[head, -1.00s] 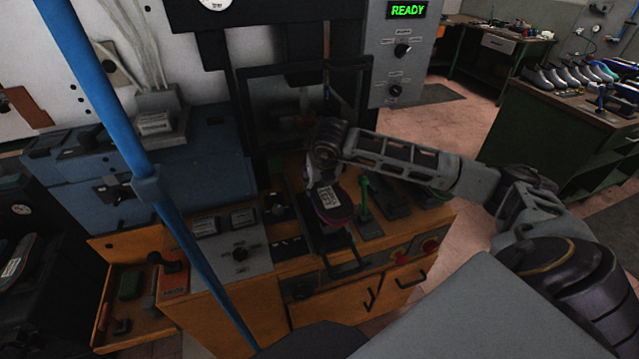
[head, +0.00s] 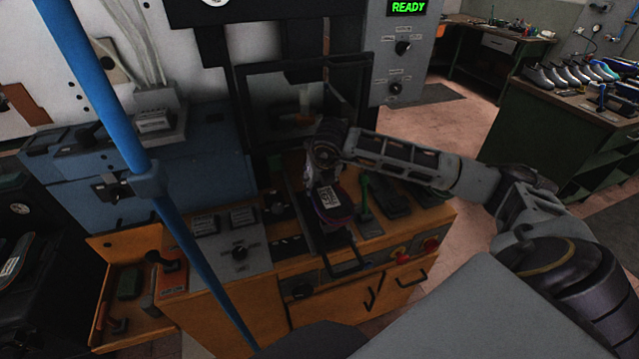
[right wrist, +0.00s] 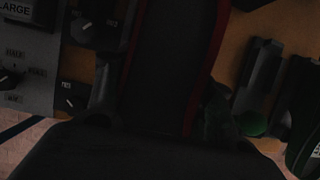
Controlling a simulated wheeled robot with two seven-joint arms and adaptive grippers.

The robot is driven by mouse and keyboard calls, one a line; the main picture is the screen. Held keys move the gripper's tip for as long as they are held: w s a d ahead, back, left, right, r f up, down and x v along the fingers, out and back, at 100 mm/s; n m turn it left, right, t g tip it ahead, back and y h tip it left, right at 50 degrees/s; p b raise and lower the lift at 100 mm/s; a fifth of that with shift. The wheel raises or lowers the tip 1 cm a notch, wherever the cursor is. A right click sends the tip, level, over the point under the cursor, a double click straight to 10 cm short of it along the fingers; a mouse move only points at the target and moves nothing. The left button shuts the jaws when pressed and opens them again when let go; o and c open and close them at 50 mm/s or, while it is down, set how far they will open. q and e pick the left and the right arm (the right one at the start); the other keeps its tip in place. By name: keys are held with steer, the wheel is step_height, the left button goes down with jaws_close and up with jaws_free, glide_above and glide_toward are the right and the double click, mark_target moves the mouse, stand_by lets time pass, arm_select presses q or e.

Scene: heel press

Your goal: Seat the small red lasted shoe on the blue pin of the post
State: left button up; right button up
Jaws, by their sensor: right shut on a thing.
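My right gripper (head: 322,178) is shut on the small shoe (head: 343,207), over the front of the orange bench. In the head view the shoe looks dark purple-red, with a white label (head: 328,197) on it. In the right wrist view the shoe (right wrist: 172,60) is a dark strip with red edges, running up the middle. The post and its blue pin cannot be made out; the shoe and gripper cover that area. I cannot tell whether the shoe touches anything below. My left gripper is not in view.
A green-handled lever (head: 364,195) stands just right of the shoe. A black frame (head: 348,266) juts from the bench front below it. A grey control box (head: 238,252) is to the left. The press frame (head: 246,110) rises behind. A blue pole (head: 150,185) crosses the left side.

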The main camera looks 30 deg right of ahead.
steer(key=shift+f+b, duration=0.2)
steer(key=shift+b, duration=0.1)
stand_by(0.4)
steer(key=o, duration=1.3)
steer(key=shift+f, duration=0.1)
steer(key=shift+v, duration=6.1)
steer(key=shift+d, duration=0.1)
